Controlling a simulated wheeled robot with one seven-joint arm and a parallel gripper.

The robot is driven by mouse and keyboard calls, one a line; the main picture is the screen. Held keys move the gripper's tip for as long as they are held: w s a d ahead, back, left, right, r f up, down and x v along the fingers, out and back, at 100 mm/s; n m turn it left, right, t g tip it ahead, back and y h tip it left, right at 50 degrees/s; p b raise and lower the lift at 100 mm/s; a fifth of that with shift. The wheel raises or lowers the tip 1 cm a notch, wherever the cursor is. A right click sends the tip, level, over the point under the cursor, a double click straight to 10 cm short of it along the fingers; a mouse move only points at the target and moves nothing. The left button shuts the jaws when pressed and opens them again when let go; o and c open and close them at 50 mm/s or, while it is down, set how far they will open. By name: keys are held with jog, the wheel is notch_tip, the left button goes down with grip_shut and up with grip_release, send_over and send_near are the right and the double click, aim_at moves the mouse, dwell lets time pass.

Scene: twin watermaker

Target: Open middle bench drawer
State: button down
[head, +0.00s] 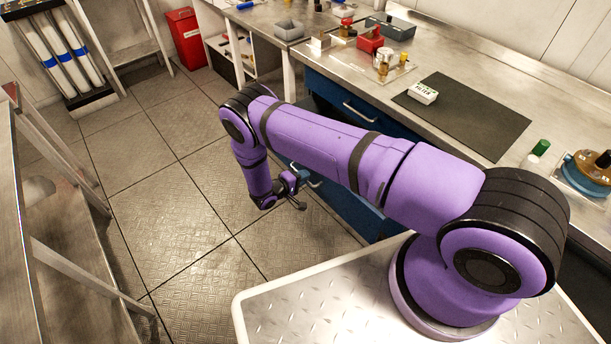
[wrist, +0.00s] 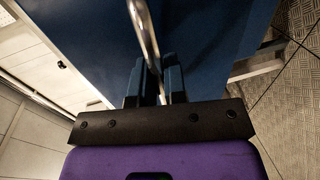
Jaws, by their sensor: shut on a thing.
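The blue drawer bench has a top drawer front with a silver handle (head: 360,112) in the head view. Below it is another blue front, the middle bench drawer (head: 348,208), partly hidden by my arm. Its silver handle (head: 312,182) shows just beside my gripper (head: 300,183). In the wrist view the silver handle bar (wrist: 146,38) runs down between the two dark fingers of my gripper (wrist: 156,68), against a blue drawer face (wrist: 200,40). The fingers are shut on the bar. How far the drawer stands out cannot be told.
The benchtop above holds a dark mat (head: 465,118), a white filter box (head: 423,93), a green-capped bottle (head: 536,153) and small parts. A red bin (head: 186,38) stands at the back. The tiled floor (head: 185,215) left of the bench is clear.

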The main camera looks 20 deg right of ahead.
jog(key=c, duration=1.2)
grip_release()
jog(key=v, duration=1)
jog(key=shift+a, duration=0.4)
jog(key=shift+r, duration=0.1)
